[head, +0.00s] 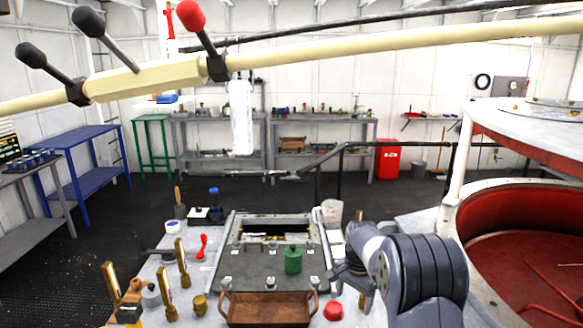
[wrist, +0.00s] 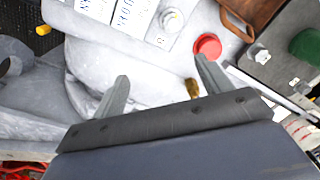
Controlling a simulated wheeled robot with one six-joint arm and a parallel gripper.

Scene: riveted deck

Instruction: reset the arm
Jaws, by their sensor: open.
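My arm rises at the right of the table in the head view, folded, with its dark ringed joint nearest the camera. My gripper (wrist: 162,88) shows in the wrist view with its two grey fingers spread wide and nothing between them. In that view it hangs over the pale grey table top (wrist: 205,62), with a red round knob (wrist: 208,46) just beyond the right fingertip and a small brass piece (wrist: 192,88) beside the right finger. In the head view the fingers are hidden or too small to make out.
A wooden tray (head: 267,310), a green canister (head: 293,261) and a red knob (head: 333,311) stand near my arm. Brass-handled tools (head: 181,262) stand at the table's left. A large red-lined tank (head: 515,235) is close on the right. A pale pipe with levers (head: 140,80) crosses above.

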